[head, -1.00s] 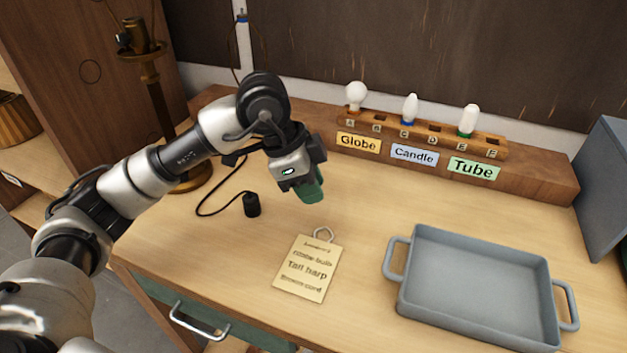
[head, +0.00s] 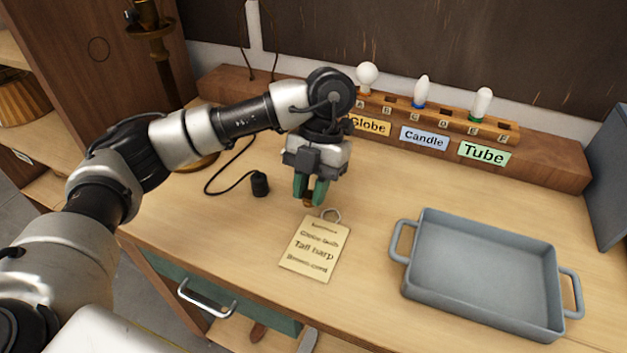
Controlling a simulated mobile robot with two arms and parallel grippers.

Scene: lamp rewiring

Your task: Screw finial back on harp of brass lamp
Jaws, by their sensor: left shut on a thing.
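The brass lamp's dark stem (head: 160,55) stands at the back left, its top cut off by the picture edge and its base partly behind my left arm. No harp can be made out on the visible part of the lamp. My left gripper (head: 309,192) points down over the table, behind the paper tag. Its green fingers are shut on a small brownish piece (head: 308,203), apparently the finial, which shows only just below the fingertips. Whether it touches the table is unclear. My right gripper is not in view.
A paper tag (head: 314,248) reading "Tall harp" lies in front of the gripper. A grey tray (head: 480,270) is at right. A bulb rack (head: 452,122) stands on the back ledge. Two thin brown wires (head: 250,50) rise at the back. A black cord plug (head: 260,184) lies left.

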